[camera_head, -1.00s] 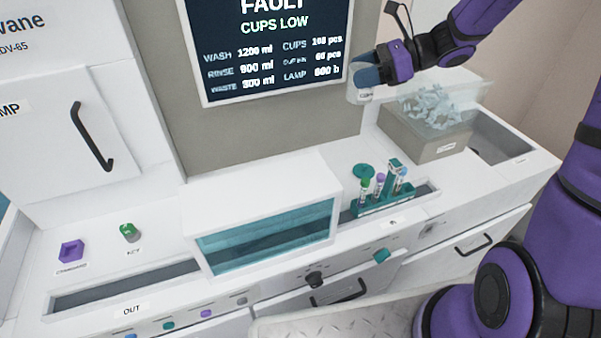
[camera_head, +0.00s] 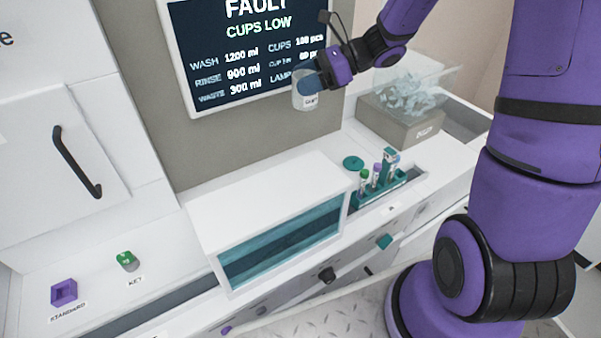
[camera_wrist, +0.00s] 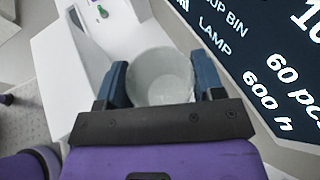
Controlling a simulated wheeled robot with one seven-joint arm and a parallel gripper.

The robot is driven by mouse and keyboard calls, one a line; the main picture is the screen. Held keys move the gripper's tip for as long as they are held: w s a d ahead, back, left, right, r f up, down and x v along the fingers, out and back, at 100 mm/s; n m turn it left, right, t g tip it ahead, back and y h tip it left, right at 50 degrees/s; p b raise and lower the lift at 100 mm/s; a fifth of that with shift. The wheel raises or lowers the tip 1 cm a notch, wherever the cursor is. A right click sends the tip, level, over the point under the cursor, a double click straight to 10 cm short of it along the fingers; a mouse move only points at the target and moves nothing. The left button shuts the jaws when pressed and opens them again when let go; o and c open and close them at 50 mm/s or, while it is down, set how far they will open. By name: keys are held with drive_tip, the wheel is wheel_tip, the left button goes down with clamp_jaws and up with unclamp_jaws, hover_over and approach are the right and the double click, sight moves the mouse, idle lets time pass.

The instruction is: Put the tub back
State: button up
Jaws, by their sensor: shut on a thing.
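My gripper (camera_head: 316,78) is shut on a pale tub (camera_head: 304,101) with a small label and holds it in the air. The tub hangs in front of the dark screen's lower right part, above the counter. In the wrist view the tub (camera_wrist: 163,80) sits between the two blue fingers and its round open top faces the camera. The inside looks pale and empty. A teal round lid or disc (camera_head: 353,162) lies on the counter below, behind the tube rack.
A grey bin (camera_head: 400,128) with clear pieces stands at the right. A tube rack (camera_head: 380,190) with several tubes sits in the track beside a white cover (camera_head: 262,190). A screen (camera_head: 255,70) reads "FAULT CUPS LOW". A purple block (camera_head: 64,292) and green key (camera_head: 127,260) are at left.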

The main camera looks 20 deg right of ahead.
wheel_tip(320, 180, down, 22)
drive_tip(key=shift+r, duration=0.2)
idle(0.8)
drive_tip(key=shift+f, duration=0.15)
drive_tip(key=o, duration=0.9)
